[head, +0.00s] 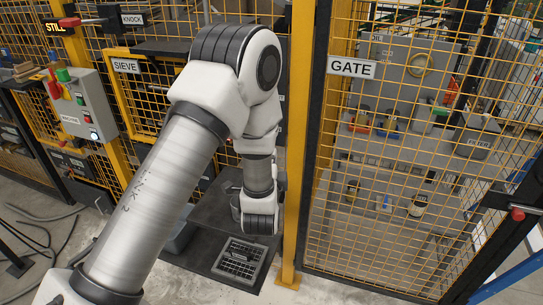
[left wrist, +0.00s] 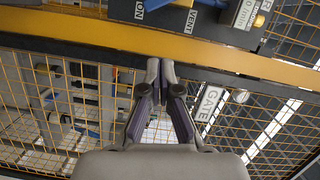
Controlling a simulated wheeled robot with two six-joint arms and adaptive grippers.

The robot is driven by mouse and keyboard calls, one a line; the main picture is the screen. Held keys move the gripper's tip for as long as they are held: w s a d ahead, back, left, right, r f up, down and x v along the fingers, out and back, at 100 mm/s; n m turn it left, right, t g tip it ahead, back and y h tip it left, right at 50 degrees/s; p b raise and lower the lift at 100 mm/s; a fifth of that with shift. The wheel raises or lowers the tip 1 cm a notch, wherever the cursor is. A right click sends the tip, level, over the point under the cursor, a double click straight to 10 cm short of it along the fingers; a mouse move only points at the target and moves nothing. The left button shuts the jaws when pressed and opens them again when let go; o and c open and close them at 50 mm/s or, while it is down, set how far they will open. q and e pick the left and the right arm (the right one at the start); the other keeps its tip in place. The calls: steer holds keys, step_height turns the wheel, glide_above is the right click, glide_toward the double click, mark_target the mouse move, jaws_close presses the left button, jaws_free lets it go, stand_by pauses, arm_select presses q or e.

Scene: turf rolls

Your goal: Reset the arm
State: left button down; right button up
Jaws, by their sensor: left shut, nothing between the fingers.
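My left arm (head: 150,205) comes in from the lower left of the head view, rises to a bent elbow and folds down towards the shelf. Its gripper is hidden in the head view. In the left wrist view my left gripper (left wrist: 162,68) is shut and empty, its fingertips together in front of the yellow post (left wrist: 215,52) of the fence. My right arm and gripper are in neither view.
The mesh gate (head: 400,170), with a GATE sign (head: 351,68), stands shut-looking at the right. A control box (head: 82,104) hangs on the left fence. A dark shelf with a grated tray (head: 240,258) lies below my arm. Cables (head: 45,238) lie on the floor at left.

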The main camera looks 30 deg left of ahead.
arm_select(q)
steer(key=s+d+f+g+h, duration=0.25)
steer(key=s+f, duration=0.25)
steer(key=f, duration=0.4)
steer(key=s+d+f+n+g+h, duration=0.1)
steer(key=s+f+g, duration=0.2)
steer(key=s+f, duration=0.4)
steer(key=s+d+f+g+h, duration=0.1)
steer(key=s+f+g+h, duration=0.2)
steer(key=f, duration=0.7)
steer(key=s+d+f+n+g, duration=0.1)
steer(key=s+n+g, duration=0.1)
steer(key=s, duration=0.4)
steer(key=s+d+f+n+g+h, duration=0.1)
steer(key=s+d+f+n+g, duration=0.1)
steer(key=s, duration=0.4)
steer(key=s+d+f+n+g, duration=0.2)
steer(key=s+n+g, duration=0.1)
steer(key=s+n, duration=0.3)
steer(key=shift+d+h, duration=0.2)
steer(key=shift+h, duration=0.15)
steer(key=shift+f, duration=0.1)
